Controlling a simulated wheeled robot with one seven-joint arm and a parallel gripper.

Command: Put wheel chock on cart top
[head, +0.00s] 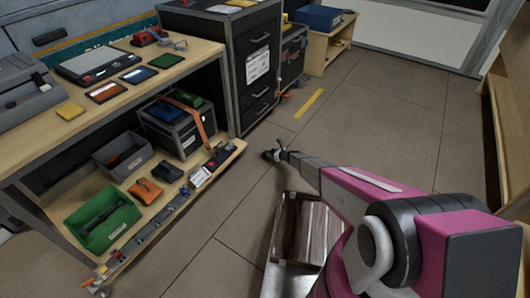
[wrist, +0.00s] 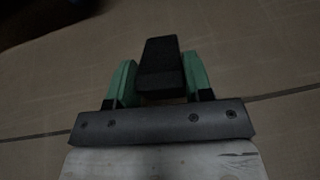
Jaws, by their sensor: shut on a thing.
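My gripper (head: 271,155) is at the far end of my arm, over the brown floor near the lower shelf's right end. Its green fingers (wrist: 160,82) show in the wrist view, shut on both sides of a black block-shaped wheel chock (wrist: 160,62). In the head view the chock is too small and dark to tell from the gripper. The dark drawer cart (head: 255,65) stands beyond the gripper, to its upper left. The cart top (head: 205,9) is only partly in view, with papers and a red thing on it.
A wooden workbench (head: 125,85) on the left carries tablets and a red tool. Its lower shelf (head: 160,205) holds a green bin (head: 100,215), a grey bin (head: 122,155) and a black case (head: 185,130). Open floor (head: 390,125) lies right of the cart.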

